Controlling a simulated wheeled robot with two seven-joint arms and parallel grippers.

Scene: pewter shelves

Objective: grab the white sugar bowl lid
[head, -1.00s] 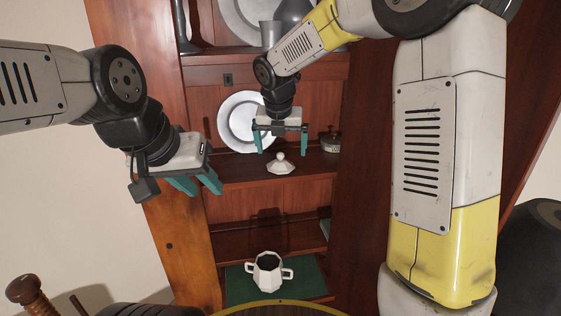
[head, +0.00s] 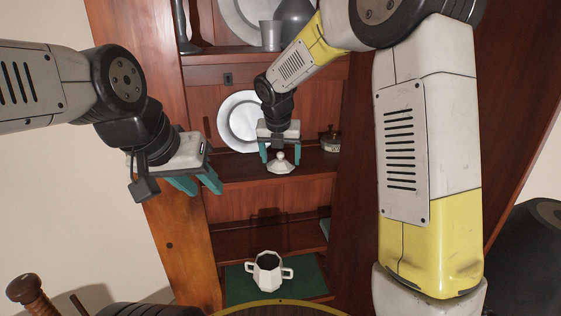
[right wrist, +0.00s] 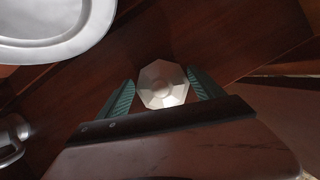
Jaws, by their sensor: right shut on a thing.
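The white sugar bowl lid (head: 281,164) is faceted with a small knob and sits on the middle shelf. My right gripper (head: 281,160) is lowered over it, with one teal finger on each side. In the right wrist view the lid (right wrist: 162,84) sits between the two fingertips (right wrist: 162,92), and the gripper is shut on it. The white sugar bowl (head: 267,271), faceted with two handles, stands open on a green mat lower down. My left gripper (head: 195,186) is off to the left in the air, fingers apart and empty.
A pewter plate (head: 240,122) leans at the back of the shelf behind the lid. A small dark-lidded pot (head: 331,140) stands to the right. A grey cup (head: 270,35) is on the shelf above. A wooden upright (head: 175,240) edges the shelves at left.

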